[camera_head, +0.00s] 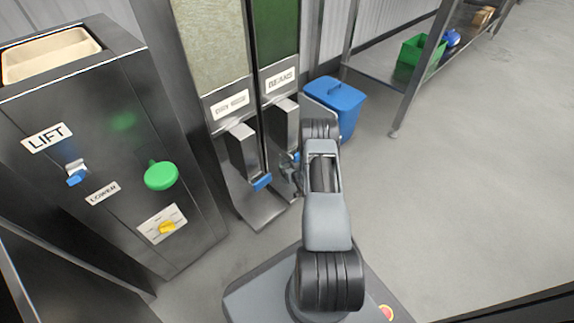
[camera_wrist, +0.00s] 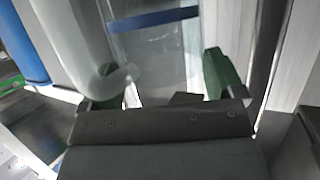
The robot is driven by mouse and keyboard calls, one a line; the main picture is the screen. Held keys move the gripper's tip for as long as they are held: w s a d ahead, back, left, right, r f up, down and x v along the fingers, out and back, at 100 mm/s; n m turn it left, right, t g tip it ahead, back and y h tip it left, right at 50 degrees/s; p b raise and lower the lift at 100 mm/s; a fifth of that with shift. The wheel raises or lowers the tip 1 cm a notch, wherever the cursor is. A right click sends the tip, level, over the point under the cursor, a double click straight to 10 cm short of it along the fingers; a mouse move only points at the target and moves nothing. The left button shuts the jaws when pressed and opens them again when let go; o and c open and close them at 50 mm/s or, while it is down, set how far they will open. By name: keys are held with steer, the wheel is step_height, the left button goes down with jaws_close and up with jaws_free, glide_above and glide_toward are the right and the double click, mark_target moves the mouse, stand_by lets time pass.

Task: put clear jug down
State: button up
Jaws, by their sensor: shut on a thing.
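The clear jug (camera_wrist: 155,50) fills the upper middle of the wrist view, see-through with a blue band across it. A pale, curved, handle-like part shows on its left. My gripper (camera_wrist: 163,82) has its green-padded fingers on either side of the jug and is shut on it. In the head view my arm covers most of the gripper, low in front of the BEANS dispenser (camera_head: 283,120). I cannot make out the jug in that view. Its base and contents are hidden, and I cannot tell whether it touches a surface.
A second grain dispenser (camera_head: 229,105) stands left of the beans one. A steel cabinet (camera_head: 110,150) with LIFT and LOWER labels is at the left. A blue lidded bin (camera_head: 341,97) stands behind my arm. A steel shelf (camera_head: 385,68) holds a green crate (camera_head: 411,52). The right floor is clear.

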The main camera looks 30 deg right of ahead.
steer(key=shift+w+f+b, duration=0.45)
steer(key=shift+w+f, duration=0.1)
steer(key=shift+f, duration=0.2)
steer(key=shift+d, duration=0.1)
steer(key=shift+f, duration=0.2)
steer(key=o, duration=1)
steer(key=shift+c, duration=0.2)
steer(key=p+v, duration=0.5)
steer(key=v, duration=0.7)
steer(key=shift+r+p, duration=0.2)
steer(key=shift+p, duration=0.15)
